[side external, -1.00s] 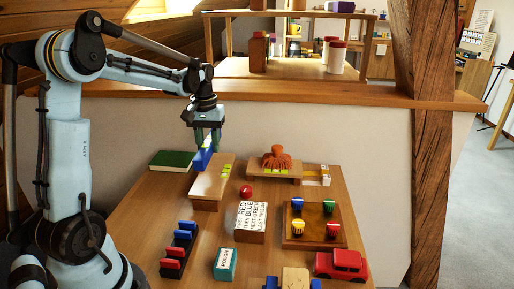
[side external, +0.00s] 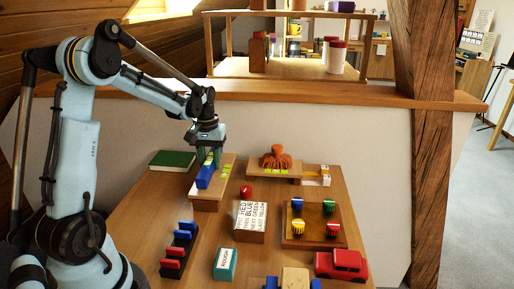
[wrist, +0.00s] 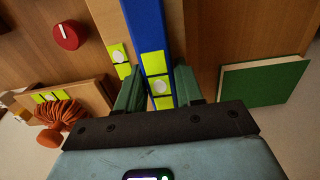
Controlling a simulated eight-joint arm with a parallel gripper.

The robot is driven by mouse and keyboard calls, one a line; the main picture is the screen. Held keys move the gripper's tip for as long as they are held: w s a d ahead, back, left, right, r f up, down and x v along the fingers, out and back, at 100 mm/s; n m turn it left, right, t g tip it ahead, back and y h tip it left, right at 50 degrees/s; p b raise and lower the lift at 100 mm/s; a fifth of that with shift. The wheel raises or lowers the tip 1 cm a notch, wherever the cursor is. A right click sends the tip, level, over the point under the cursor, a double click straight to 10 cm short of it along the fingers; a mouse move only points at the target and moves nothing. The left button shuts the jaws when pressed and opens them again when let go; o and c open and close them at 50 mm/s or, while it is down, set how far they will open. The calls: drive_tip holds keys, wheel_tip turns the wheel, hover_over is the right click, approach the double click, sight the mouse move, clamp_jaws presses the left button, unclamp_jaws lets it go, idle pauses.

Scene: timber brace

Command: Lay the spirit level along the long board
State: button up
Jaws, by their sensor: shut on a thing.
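The spirit level (side external: 205,177) is a long blue bar with yellow-green patches. My gripper (side external: 208,156) is shut on it, with a finger on each side in the wrist view (wrist: 160,95). The long board (side external: 216,187) is a raised wooden plank at the back left of the table, with a yellow-green mark. The level is over the board and runs roughly along its length; in the wrist view the blue bar (wrist: 148,30) lies beside the board's marked strip (wrist: 104,22). I cannot tell whether the level touches the board. My fingers hide part of it.
A green book (side external: 172,160) lies left of the board. An orange octopus-like figure (side external: 276,157) sits on a small shelf to the right. A red knob (side external: 246,191), a lettered block (side external: 251,219) and a peg tray (side external: 316,243) stand nearer. A wooden ledge runs behind.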

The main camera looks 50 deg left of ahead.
drive_tip(key=o, duration=1.2)
drive_tip(key=shift+r, duration=3.5)
